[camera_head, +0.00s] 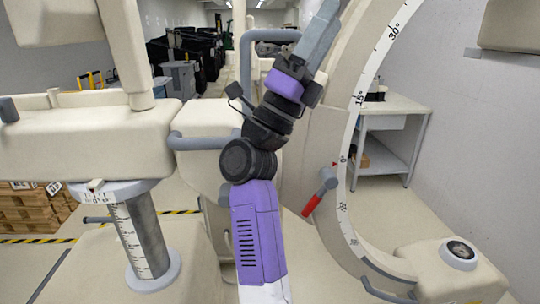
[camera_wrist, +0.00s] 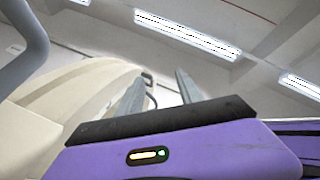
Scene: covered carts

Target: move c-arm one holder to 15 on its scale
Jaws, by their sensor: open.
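The C-arm (camera_head: 372,75) is a large cream arc on the right of the head view, with a white degree scale along its edge. Its holder (camera_head: 318,135) is the cream body beside the arc. A small red pointer (camera_head: 334,165) on the holder side sits near the 0 mark, below the upper 15° mark. A grey lever with a red grip (camera_head: 312,204) sticks out just below the pointer. My gripper (camera_wrist: 158,92) is open and empty, raised high and pointing up. Its fingers show against a cream curved surface (camera_wrist: 75,90) and the ceiling in the wrist view.
A blue-grey tube handle (camera_head: 262,36) stands behind my arm. A second cream unit with a scaled column (camera_head: 140,240) is at left. A cream foot with a round dial (camera_head: 458,253) is at lower right. A table (camera_head: 400,103) stands behind the arc.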

